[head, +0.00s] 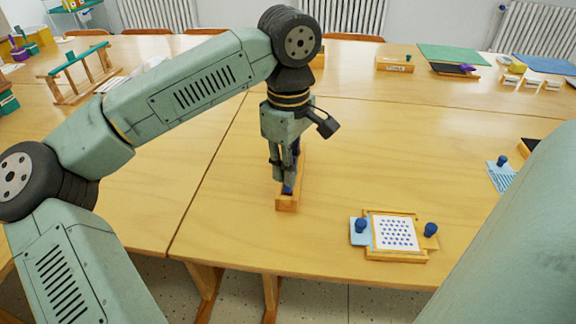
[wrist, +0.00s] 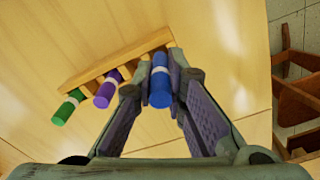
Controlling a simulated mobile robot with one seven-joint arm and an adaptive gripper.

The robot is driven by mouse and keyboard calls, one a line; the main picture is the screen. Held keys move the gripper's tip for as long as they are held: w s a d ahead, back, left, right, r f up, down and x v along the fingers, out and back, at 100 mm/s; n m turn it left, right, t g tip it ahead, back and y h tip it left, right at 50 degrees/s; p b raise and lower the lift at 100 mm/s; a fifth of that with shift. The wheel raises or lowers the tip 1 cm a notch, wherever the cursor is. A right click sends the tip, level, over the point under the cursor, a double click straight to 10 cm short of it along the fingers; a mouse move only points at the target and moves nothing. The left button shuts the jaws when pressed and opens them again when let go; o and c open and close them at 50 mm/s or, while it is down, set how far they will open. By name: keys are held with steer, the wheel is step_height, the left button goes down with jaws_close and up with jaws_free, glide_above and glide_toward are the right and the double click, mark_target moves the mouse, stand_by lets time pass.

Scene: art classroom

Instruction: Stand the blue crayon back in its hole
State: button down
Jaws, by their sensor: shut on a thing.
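My gripper (head: 286,178) points down over the front end of a narrow wooden crayon block (head: 289,206). In the wrist view, the gripper's fingers (wrist: 159,84) are closed on either side of the blue crayon (wrist: 160,92), which has a pale band. The block (wrist: 135,51) shows beyond it, with the blue crayon by its right end. A purple crayon (wrist: 104,95) and a green crayon (wrist: 67,108) stand along the block to the left. The blue crayon's far end is hidden, so I cannot tell whether it is in a hole. In the head view the fingers mostly hide the crayons.
A wooden tray (head: 424,257) with a dotted white card and blue-knobbed stampers lies right of the block. A wooden rack (head: 72,95) stands at the left. Boxes and coloured sheets (head: 455,54) lie at the back right. The table (head: 240,215) around the block is clear.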

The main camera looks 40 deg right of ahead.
steer(key=shift+f+b, duration=1)
steer(key=shift+f, duration=0.35)
stand_by(1.7)
stand_by(0.4)
steer(key=c, duration=1.5)
jaws_free()
steer(key=shift+c, duration=0.2)
steer(key=shift+o, duration=1.2)
steer(key=shift+r, duration=0.1)
steer(key=shift+r+p, duration=2.2)
steer(key=shift+r, duration=0.75)
